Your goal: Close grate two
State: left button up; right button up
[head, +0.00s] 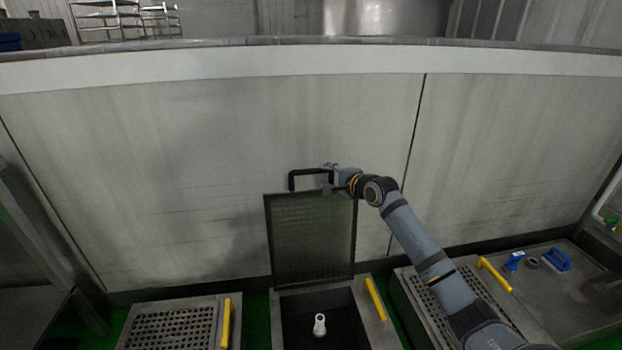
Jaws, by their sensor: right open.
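A dark mesh grate (311,240) stands upright on its hinge edge in the middle of the head view, close to the pale wall, above an open pit (297,318). A black bar handle (291,180) sticks up from its top edge. My right gripper (328,178) is at the right end of this handle, with its open fingers above and below it. I cannot tell if they touch it. No number shows on the grate. My left gripper is not in view.
A white fitting (319,325) stands in the open pit. Flat perforated grates lie left (172,328) and right, partly behind my arm. Yellow handles (375,298) stand beside the pits. A blue brush (557,260) lies at the right.

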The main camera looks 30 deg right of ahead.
aim_at(311, 173)
jog(key=b+x, duration=0.3)
jog(key=x, duration=0.5)
jog(key=shift+w+f, duration=0.15)
jog(key=shift+f, duration=0.1)
jog(key=shift+w+a+f, duration=0.1)
jog(key=shift+w+a, duration=0.05)
jog(key=shift+w, duration=0.45)
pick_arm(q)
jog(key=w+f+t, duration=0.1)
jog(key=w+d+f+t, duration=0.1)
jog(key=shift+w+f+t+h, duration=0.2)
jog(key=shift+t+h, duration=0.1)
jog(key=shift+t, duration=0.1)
pick_arm(e)
grip_shut()
